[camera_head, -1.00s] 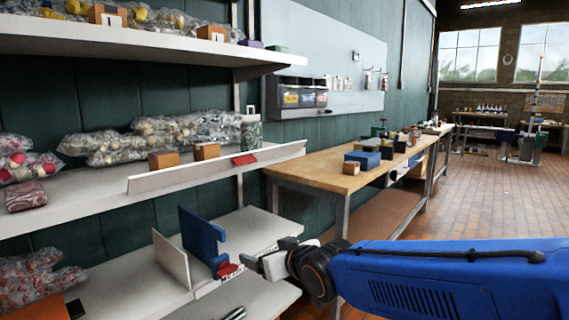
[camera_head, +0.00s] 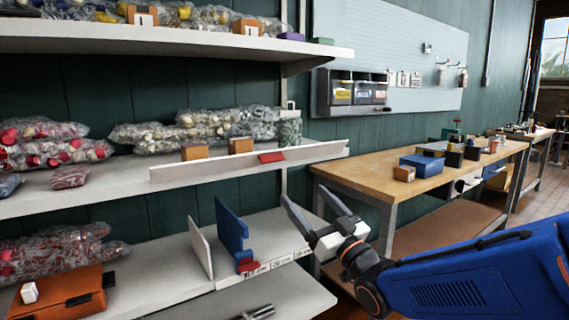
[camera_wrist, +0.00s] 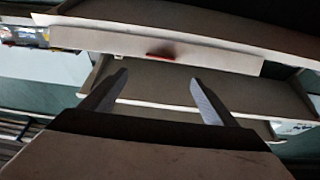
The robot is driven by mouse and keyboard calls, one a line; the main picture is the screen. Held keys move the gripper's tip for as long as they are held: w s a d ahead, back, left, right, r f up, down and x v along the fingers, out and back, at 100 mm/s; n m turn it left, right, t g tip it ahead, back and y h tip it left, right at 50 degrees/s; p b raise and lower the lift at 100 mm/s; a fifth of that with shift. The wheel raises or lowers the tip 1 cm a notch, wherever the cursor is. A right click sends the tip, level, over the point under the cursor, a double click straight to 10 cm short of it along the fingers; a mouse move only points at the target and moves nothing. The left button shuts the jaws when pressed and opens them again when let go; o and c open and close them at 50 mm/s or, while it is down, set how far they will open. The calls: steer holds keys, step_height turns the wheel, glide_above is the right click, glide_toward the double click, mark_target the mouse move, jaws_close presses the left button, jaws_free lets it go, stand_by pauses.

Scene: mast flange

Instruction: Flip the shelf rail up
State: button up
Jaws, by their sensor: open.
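The shelf rail is a long pale board (camera_head: 215,168) along the front edge of the middle shelf (camera_head: 100,188). A red tab (camera_head: 271,157) sits at its upper edge. I cannot tell the rail's exact tilt. My gripper (camera_head: 306,198) is open and empty, its two fingers pointing up, in front of and below the rail's right part, apart from it. In the wrist view the open fingers (camera_wrist: 158,77) point towards the rail (camera_wrist: 120,43) and its red tab (camera_wrist: 161,56), with a gap between.
The lower shelf (camera_head: 180,262) holds a blue upright divider (camera_head: 231,228), a white divider (camera_head: 201,247) and a red piece (camera_head: 247,265), left of my gripper. The upper shelf (camera_head: 150,42) overhangs. A wooden workbench (camera_head: 370,170) stands right, behind my arm.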

mark_target(275, 161)
steer(key=x, duration=1.6)
steer(key=shift+w+a, duration=0.15)
steer(key=shift+w, duration=0.05)
steer(key=c, duration=1.1)
